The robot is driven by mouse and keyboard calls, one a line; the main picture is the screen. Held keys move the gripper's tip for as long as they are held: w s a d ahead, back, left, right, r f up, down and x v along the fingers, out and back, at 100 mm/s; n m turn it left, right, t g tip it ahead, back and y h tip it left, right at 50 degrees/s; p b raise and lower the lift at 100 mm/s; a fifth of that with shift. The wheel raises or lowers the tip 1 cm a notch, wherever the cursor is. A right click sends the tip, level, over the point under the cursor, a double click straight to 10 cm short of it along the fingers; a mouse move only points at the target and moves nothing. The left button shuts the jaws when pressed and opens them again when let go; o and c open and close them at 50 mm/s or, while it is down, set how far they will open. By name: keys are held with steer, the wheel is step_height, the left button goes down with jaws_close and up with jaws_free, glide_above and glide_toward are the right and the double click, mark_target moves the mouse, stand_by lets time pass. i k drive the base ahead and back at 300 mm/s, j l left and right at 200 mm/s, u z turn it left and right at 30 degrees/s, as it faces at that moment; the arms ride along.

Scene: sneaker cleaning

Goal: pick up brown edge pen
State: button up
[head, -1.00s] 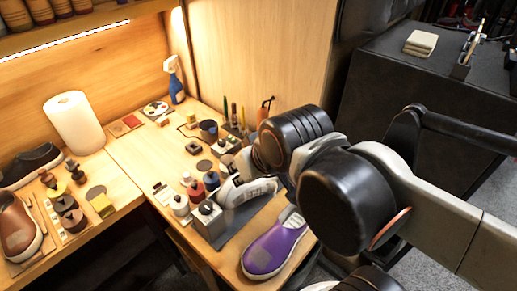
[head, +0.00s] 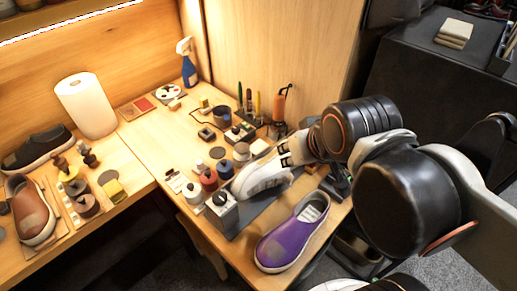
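Several thin upright pens or tools (head: 249,99) stand in a dark holder at the back of the workbench in the head view. They are too small for me to tell which one is the brown edge pen. My gripper (head: 287,152) is in front of the holder and to its right, just beyond the white sneaker. It is apart from the pens in the picture. Its fingers are small and partly merge with the pale objects around them, so I cannot tell whether they are open or shut.
A white sneaker (head: 262,178) and a purple sneaker (head: 292,232) are close to my arm. Bottles (head: 209,179), a dark cup (head: 222,117) and an orange-handled tool (head: 279,103) crowd the bench. A blue spray bottle (head: 188,68) stands at the back. Bare wood shows at the left (head: 150,140).

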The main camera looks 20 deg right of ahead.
mark_target(248, 90)
steer(key=j+z, duration=0.3)
steer(key=k+j+z, duration=0.25)
steer(key=j, duration=0.15)
steer(key=i+j+z, duration=0.1)
steer(key=j+z, duration=0.15)
steer(key=j, duration=0.15)
steer(key=i+j+z, duration=0.1)
steer(key=j+z, duration=0.15)
steer(key=j, duration=0.15)
steer(key=j+z, duration=0.25)
steer(key=j, duration=0.2)
steer(key=i, duration=0.05)
